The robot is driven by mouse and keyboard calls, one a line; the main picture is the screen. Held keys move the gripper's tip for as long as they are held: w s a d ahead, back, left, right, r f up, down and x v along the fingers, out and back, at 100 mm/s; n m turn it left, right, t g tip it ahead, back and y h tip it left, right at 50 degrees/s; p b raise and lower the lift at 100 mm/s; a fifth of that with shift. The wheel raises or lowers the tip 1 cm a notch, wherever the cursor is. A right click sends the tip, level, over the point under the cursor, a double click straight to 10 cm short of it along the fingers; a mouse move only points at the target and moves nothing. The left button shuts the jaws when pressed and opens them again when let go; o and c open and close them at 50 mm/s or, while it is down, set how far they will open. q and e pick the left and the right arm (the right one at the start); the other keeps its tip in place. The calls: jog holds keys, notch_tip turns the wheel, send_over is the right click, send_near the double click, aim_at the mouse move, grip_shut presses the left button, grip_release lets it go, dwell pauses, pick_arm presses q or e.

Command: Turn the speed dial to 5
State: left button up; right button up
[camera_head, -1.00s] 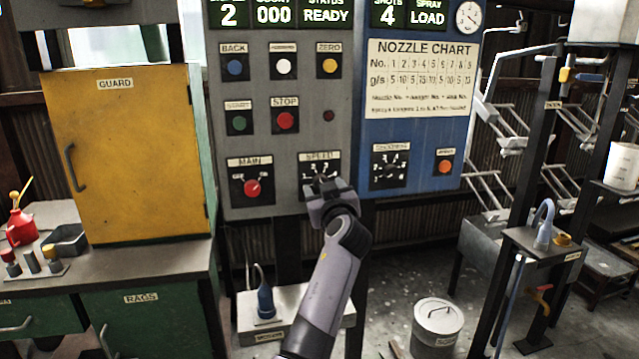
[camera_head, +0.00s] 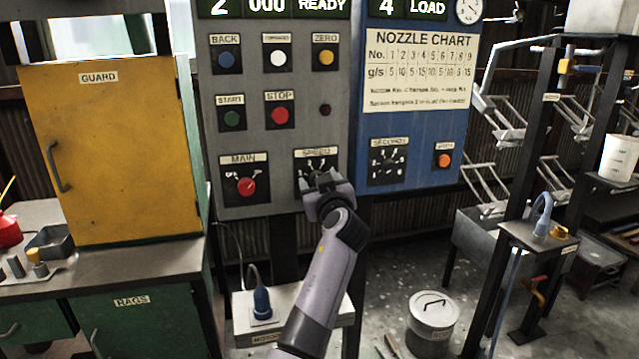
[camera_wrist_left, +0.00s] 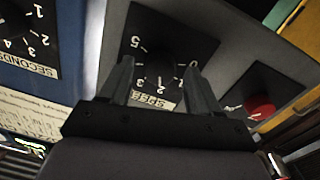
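The speed dial is a black square plate (camera_head: 303,166) with white numbers, low on the grey control panel, under a SPEED label. My left gripper (camera_head: 325,181) is in front of it and hides part of it in the head view. In the left wrist view, the dial's black knob (camera_wrist_left: 160,68) lies between the two fingertips of my left gripper (camera_wrist_left: 160,75), with a finger on each side. The fingers are spread and look apart from the knob. The numbers 5 and 0 show on opposite sides. I cannot make out where the knob points. My right gripper is in neither view.
The red MAIN switch (camera_head: 246,187) is left of the speed dial, and the SECONDS dial (camera_head: 388,161) is on the blue panel to the right. STOP (camera_head: 280,114) and START (camera_head: 231,118) buttons are above. A MOTOR box (camera_head: 290,312) stands below the panel.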

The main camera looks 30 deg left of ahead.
pick_arm(q)
jog(key=c, duration=1)
